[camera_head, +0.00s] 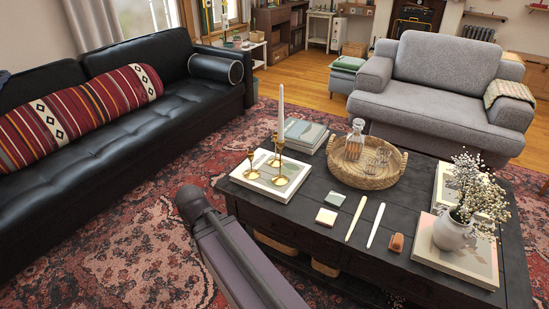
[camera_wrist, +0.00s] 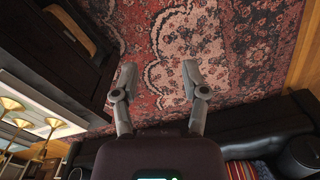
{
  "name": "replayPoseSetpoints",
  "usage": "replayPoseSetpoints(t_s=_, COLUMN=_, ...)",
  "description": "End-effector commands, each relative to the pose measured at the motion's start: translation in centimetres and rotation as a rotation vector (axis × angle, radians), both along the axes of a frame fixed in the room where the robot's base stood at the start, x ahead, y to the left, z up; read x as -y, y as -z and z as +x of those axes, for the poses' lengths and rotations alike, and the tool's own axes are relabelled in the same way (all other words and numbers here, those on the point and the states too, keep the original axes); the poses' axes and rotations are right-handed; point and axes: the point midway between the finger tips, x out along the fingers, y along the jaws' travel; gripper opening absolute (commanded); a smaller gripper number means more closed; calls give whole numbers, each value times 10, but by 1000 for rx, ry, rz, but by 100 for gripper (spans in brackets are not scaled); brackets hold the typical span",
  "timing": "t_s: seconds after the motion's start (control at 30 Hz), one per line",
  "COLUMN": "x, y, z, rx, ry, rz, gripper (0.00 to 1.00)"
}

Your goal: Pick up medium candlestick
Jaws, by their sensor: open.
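Several brass candlesticks stand upright on a pale book (camera_head: 243,179) at the left end of the dark coffee table. A short one (camera_head: 252,168) is at the left, and a taller one (camera_head: 280,168) is at the front right. Another (camera_head: 274,150), apparently of middle height, is behind them. A tall white candle (camera_head: 281,112) rises above this group. In the wrist view brass candlesticks (camera_wrist: 52,124) show at the lower left, tilted by the camera's angle. My gripper (camera_wrist: 158,74) is open and empty over the rug, beside the table and apart from the candlesticks.
The coffee table (camera_head: 300,208) also bears a wicker tray (camera_head: 340,175) with a decanter (camera_head: 354,140), books, coasters and a flower vase (camera_head: 454,230). A black sofa (camera_head: 110,130) is at left and a grey armchair (camera_head: 440,80) behind.

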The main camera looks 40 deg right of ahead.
Motion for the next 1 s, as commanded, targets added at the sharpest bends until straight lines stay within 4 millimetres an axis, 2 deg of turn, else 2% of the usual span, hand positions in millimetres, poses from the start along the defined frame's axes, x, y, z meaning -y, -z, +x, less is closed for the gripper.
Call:
replayPoseSetpoints(t_s=0.03, x=0, y=0, z=0, rx=0, ry=0, rz=0, gripper=60)
replayPoseSetpoints(t_s=0.1, x=0, y=0, z=1, rx=1, ry=2, rz=-1, gripper=81)
replayPoseSetpoints(t_s=0.13, x=1, y=0, z=2, rx=2, ry=5, rz=-3, gripper=83)
replayPoseSetpoints(t_s=0.33, x=17, y=3, z=23, rx=39, ry=86, rz=-58, gripper=83)
replayPoseSetpoints(t_s=0.47, x=49, y=4, z=55, rx=105, ry=217, rz=-146, gripper=83)
replayPoseSetpoints(t_s=0.57, x=88, y=3, z=87, rx=185, ry=353, rz=-236, gripper=83)
replayPoseSetpoints(t_s=0.67, x=136, y=-2, z=122, rx=290, ry=504, rz=-338, gripper=83)
replayPoseSetpoints(t_s=0.8, x=210, y=-16, z=169, rx=473, ry=705, rz=-471, gripper=83)
replayPoseSetpoints(t_s=1.0, x=306, y=-45, z=221, rx=749, ry=910, rz=-611, gripper=83)
